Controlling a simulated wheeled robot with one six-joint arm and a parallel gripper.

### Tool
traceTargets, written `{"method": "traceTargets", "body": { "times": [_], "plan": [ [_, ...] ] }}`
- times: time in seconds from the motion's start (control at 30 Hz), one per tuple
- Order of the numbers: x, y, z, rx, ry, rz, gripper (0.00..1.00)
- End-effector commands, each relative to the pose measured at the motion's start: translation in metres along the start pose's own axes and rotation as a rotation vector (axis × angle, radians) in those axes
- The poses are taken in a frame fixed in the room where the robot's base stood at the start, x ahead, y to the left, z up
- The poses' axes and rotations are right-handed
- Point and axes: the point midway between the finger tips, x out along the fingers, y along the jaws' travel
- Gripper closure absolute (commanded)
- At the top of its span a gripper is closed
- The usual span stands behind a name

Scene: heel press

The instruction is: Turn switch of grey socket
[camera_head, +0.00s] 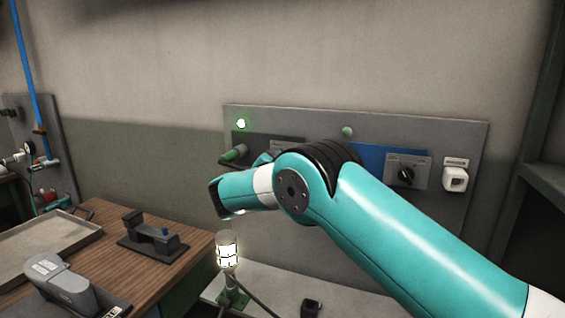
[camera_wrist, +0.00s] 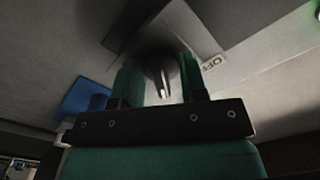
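The grey socket (camera_head: 262,143) is the dark grey unit at the left of the wall panel, with a green plug (camera_head: 235,153) in it. My arm hides its right part in the head view. In the wrist view, a dark switch knob (camera_wrist: 162,84) with a pale pointer mark sits on a grey plate (camera_wrist: 190,30), beside a label reading OFF (camera_wrist: 213,62). My gripper (camera_wrist: 161,72) is at this knob, with one green finger on each side. The fingers stand apart with the knob between them; firm contact does not show.
A lit green lamp (camera_head: 241,123) is above the grey socket. A blue unit (camera_head: 375,157), another black knob (camera_head: 406,174) and a white socket (camera_head: 455,178) are further right. A glowing caged lamp (camera_head: 228,250) stands below my gripper. A wooden table (camera_head: 195,244) is at left.

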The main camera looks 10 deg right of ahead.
Motion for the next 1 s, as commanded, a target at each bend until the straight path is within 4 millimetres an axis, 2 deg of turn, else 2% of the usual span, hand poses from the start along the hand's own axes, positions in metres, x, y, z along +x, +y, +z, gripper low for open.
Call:
{"method": "traceTargets", "body": {
  "times": [0.03,0.07,0.2,0.23,0.67,1.0],
  "plan": [
    [-0.0002,0.0000,0.0001,0.000,0.000,0.000,0.61],
    [-0.0002,0.0000,0.0001,0.000,0.000,0.000,0.65],
    [-0.0004,-0.0001,0.0000,0.000,0.000,0.000,0.97],
    [-0.0004,-0.0001,0.0000,0.000,0.000,0.000,1.00],
    [-0.0008,0.0020,0.0023,-0.063,0.000,0.001,1.00],
    [-0.0009,0.0041,0.0029,-0.316,0.001,0.000,1.00]
  ]
}}
